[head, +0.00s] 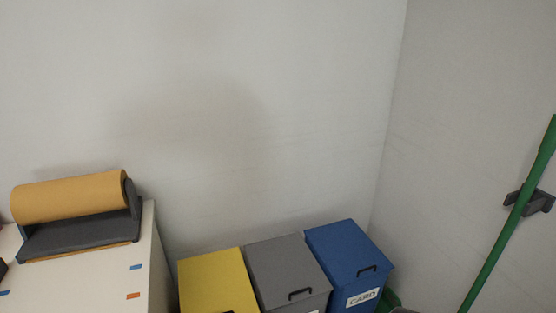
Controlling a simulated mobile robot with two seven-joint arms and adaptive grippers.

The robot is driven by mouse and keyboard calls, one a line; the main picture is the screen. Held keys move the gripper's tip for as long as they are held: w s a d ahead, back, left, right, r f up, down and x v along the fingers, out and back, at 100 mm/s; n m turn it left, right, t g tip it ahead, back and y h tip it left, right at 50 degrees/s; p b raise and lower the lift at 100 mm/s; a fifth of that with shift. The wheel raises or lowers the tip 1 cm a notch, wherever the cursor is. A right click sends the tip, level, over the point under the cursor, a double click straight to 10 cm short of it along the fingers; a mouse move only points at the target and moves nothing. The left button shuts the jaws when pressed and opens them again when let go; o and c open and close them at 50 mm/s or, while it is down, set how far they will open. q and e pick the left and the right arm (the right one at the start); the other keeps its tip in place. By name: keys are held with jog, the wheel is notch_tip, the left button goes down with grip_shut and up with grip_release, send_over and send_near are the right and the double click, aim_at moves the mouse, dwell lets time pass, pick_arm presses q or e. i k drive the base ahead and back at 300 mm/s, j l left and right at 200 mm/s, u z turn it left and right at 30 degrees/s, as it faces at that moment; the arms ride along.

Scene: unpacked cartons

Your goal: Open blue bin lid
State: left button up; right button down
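The blue bin (362,290) stands at the lower middle-right, near the corner of the walls. Its blue lid (340,245) is shut flat on top. A black handle (368,270) sits at the lid's front edge. A white label reading "CARD" (362,298) is on the front just below. The bin's lower part is cut off by the frame. Neither of my grippers is in view.
A grey bin (285,265) and a yellow bin (215,280) stand in a row left of the blue one, lids shut. A white table (100,282) with a brown paper roll (70,197) is at left. A green pole (505,235) hangs in a wall holder (530,201) at right.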

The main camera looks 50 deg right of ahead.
aim_at(349, 256)
jog(key=z, duration=2.15)
